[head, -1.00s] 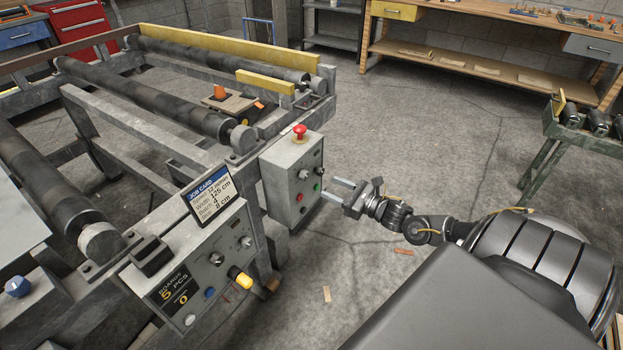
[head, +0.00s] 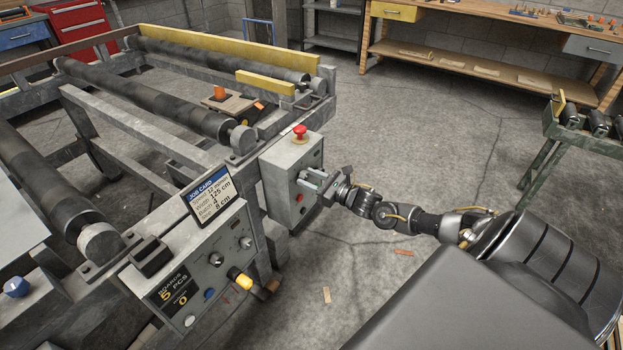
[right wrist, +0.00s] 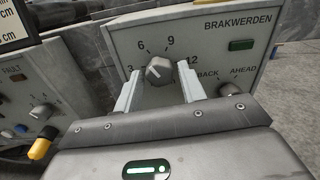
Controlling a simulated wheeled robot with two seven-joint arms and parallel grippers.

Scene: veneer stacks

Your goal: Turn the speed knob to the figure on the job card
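The job card (head: 209,196) stands on the near control panel in the head view; its speed line appears to read 12 m/min. The speed knob (right wrist: 159,71) is grey, on the grey control box (head: 284,180), with the figures 3, 6, 9 and 12 around it. Its light mark seems to lean up and left, but I cannot read its exact setting. My right gripper (head: 307,180) is open at the box face. In the right wrist view its fingers stand on either side of the knob, with gaps visible. My left gripper is not in view.
A red stop button (head: 299,131) tops the box. Rollers (head: 190,112) lie behind.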

